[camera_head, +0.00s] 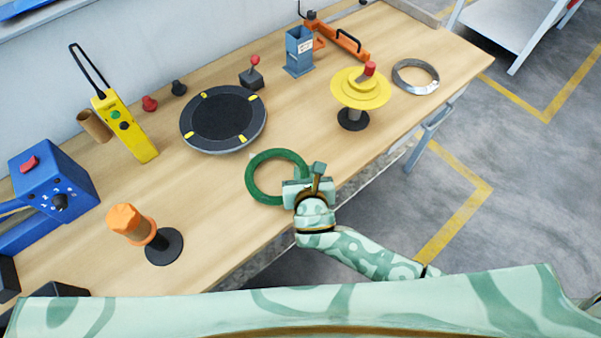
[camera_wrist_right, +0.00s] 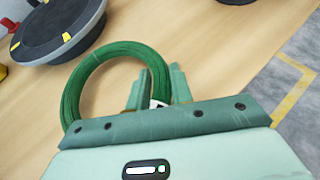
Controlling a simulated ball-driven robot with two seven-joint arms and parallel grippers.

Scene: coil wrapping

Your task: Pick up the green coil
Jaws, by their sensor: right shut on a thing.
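The green coil (camera_head: 252,182) is a ring of green wire near the front edge of the wooden table in the head view. It also shows in the right wrist view (camera_wrist_right: 73,92), where its near part is hidden behind my gripper body. My right gripper (camera_head: 291,184) is at the coil's right side, shut on the ring's rim. In the right wrist view its fingers (camera_wrist_right: 158,92) stand on both sides of the coil's right part. I cannot tell whether the coil touches the table. My left gripper is in neither view.
A black turntable (camera_head: 222,117) with yellow marks stands behind the coil. A yellow spool stand (camera_head: 361,88) and a grey wire coil (camera_head: 401,66) are to the right. An orange-topped post (camera_head: 130,222) and a blue box (camera_head: 50,180) stand left. Bare table surrounds the coil.

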